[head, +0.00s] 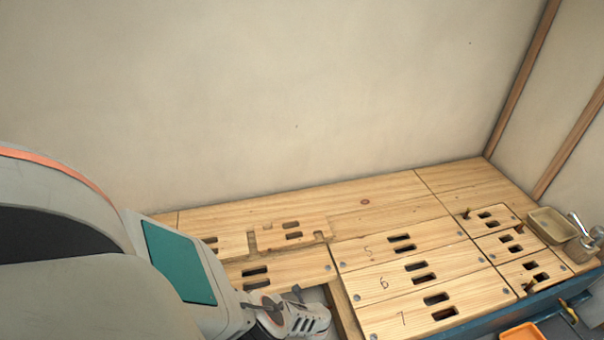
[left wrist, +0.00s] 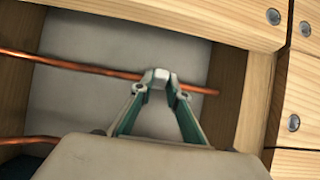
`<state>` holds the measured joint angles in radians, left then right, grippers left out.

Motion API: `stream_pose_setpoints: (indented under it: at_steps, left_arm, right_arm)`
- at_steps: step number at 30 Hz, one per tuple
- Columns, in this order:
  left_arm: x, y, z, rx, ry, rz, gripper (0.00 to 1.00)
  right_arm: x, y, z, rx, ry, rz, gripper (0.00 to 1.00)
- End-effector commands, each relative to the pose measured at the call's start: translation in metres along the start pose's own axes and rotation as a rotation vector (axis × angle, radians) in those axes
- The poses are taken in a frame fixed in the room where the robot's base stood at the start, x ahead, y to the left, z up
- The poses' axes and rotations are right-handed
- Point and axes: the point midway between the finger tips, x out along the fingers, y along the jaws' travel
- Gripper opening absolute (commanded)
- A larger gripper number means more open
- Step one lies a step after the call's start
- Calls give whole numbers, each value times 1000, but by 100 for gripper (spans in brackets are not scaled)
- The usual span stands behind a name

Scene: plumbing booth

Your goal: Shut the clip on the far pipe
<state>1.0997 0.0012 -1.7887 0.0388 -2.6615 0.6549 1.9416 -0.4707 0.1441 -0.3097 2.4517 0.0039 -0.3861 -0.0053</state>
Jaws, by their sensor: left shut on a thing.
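The far copper pipe (left wrist: 75,65) runs across the open floor bay in the left wrist view, above a grey surface. My left gripper (left wrist: 160,84) is over this pipe, with its green-sided fingers brought together at the pipe. It is shut on the clip, which is mostly hidden between the fingertips. In the head view my left gripper (head: 300,318) reaches down at the bay opening, and the pipe and clip cannot be made out there. My right gripper is not in view.
A second copper pipe (left wrist: 25,140) lies nearer, at the lower left of the wrist view. Wooden edges (left wrist: 228,95) bound the bay. Slotted boards (head: 430,265) lie right of it. A tray (head: 552,225) and an orange bin (head: 522,333) are at the far right.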

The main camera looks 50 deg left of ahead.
Motion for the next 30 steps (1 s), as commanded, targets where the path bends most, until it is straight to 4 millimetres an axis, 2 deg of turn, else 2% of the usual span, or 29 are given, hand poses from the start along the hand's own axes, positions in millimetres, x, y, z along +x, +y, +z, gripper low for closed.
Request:
stream_pose_setpoints:
  at_steps: [1,3,10,23,24,26,30]
  left_arm:
    - [4,7,-9,7,-9,9,0]
    - [4,7,-10,5,-30,9,0]
    - [3,5,-10,1,-71,3,0]
    - [2,4,-10,-3,-79,1,0]
    - [2,4,-10,-3,-78,1,18]
    - [2,4,-10,-3,-79,1,32]
    - [1,3,-8,-3,-81,-1,32]
  right_arm:
    - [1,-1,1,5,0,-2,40]
    - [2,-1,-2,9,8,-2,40]
    - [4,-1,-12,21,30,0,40]
    - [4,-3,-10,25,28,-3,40]
    - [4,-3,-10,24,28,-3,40]
    - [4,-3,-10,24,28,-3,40]
    - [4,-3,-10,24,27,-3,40]
